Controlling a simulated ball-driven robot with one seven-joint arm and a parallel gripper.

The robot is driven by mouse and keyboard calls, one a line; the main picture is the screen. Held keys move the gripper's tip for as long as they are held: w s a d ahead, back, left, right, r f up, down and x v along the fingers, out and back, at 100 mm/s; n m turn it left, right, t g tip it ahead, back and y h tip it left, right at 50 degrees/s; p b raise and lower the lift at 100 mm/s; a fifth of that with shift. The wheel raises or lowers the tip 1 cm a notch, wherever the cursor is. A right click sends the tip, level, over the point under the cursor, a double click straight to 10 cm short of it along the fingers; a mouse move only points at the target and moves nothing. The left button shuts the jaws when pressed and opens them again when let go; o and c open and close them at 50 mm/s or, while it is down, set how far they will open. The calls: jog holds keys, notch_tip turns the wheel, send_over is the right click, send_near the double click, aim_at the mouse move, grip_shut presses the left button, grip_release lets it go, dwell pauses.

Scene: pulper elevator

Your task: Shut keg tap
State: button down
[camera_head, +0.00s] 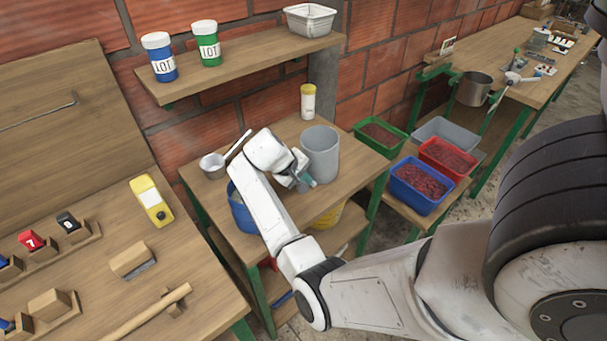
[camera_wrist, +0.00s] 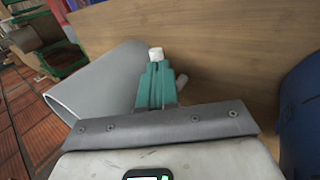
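The grey keg (camera_head: 320,154) stands upright on the small wooden table; in the wrist view its smooth wall (camera_wrist: 95,92) leans across the left. My gripper (camera_head: 303,181) is low in front of the keg, close to its side. In the wrist view its teal fingers (camera_wrist: 155,72) lie together with no clear gap. A small white piece (camera_wrist: 155,54) shows just past the fingertips, and a short grey stub (camera_wrist: 181,80) shows to their right. These may be parts of the keg tap. Contact cannot be told, and the head view hides the tap behind my gripper.
A yellow-lidded jar (camera_head: 308,101) stands behind the keg. Crates of red fruit (camera_head: 421,185) are to the right. A shelf (camera_head: 245,62) is above.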

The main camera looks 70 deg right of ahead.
jog(key=shift+w+f, duration=0.1)
jog(key=shift+w, duration=0.05)
jog(key=shift+w+a, duration=0.25)
jog(key=shift+w, duration=0.35)
jog(key=shift+r, duration=0.35)
jog(key=p+v, duration=0.1)
jog(key=v, duration=1.2)
jog(key=shift+w+p, duration=0.25)
jog(key=shift+p, duration=0.15)
jog(key=shift+a, duration=0.1)
